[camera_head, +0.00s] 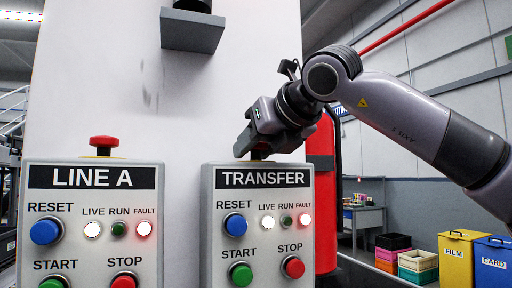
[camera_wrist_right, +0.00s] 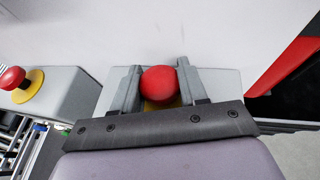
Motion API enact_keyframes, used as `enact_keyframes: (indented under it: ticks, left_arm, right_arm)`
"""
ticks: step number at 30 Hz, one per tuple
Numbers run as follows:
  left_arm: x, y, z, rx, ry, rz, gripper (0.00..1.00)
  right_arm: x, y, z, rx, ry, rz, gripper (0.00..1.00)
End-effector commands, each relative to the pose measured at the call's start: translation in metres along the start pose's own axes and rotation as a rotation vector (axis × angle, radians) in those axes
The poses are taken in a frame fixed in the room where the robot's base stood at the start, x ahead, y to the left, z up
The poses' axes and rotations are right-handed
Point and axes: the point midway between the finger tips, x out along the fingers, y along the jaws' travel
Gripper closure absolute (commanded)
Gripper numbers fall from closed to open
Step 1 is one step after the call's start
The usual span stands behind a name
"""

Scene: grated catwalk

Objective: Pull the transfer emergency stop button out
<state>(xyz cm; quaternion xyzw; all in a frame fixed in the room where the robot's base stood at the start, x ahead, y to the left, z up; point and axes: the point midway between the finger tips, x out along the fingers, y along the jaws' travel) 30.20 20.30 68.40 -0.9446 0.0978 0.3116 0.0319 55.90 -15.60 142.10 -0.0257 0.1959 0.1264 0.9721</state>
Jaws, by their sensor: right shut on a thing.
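The TRANSFER panel (camera_head: 257,218) is a grey box with a black label. Its red emergency stop button (camera_wrist_right: 159,83) sits on top and shows in the right wrist view, with a bit of yellow around its base. My right gripper (camera_head: 250,152) is over the top of this panel, and in the right wrist view (camera_wrist_right: 159,88) its fingers stand on either side of the red button, shut on it. In the head view the button is almost wholly hidden by the gripper. My left gripper is not in view.
The LINE A panel (camera_head: 91,225) stands to the left with its own red emergency stop button (camera_head: 104,142) on top. A dark bracket (camera_head: 192,30) juts from the white wall above. A yellow FILM bin (camera_head: 455,258) and a blue CARD bin (camera_head: 493,262) stand at the lower right.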

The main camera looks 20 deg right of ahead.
Motion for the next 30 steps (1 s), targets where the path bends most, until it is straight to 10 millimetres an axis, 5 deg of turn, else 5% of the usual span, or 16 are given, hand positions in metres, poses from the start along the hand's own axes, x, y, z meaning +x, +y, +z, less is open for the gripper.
enact_keyframes:
  ticks: [10, 11, 13, 23, 30]
  left_arm:
    - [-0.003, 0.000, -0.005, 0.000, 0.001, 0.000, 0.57]
    - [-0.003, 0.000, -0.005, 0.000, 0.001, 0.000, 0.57]
    - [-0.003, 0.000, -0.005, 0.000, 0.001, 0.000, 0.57]
    - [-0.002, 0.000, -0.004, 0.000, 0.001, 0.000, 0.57]
    - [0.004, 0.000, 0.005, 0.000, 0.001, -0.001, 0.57]
  right_arm:
    - [-0.007, -0.001, 0.015, 0.003, -0.013, 0.000, 0.88]
    - [-0.007, -0.001, 0.015, 0.003, -0.014, 0.000, 0.54]
    - [-0.008, -0.001, 0.016, 0.003, -0.015, 0.001, 0.32]
    - [-0.008, 0.000, 0.013, 0.001, -0.008, 0.001, 0.32]
    - [-0.041, -0.001, 0.012, 0.002, -0.013, 0.000, 0.32]
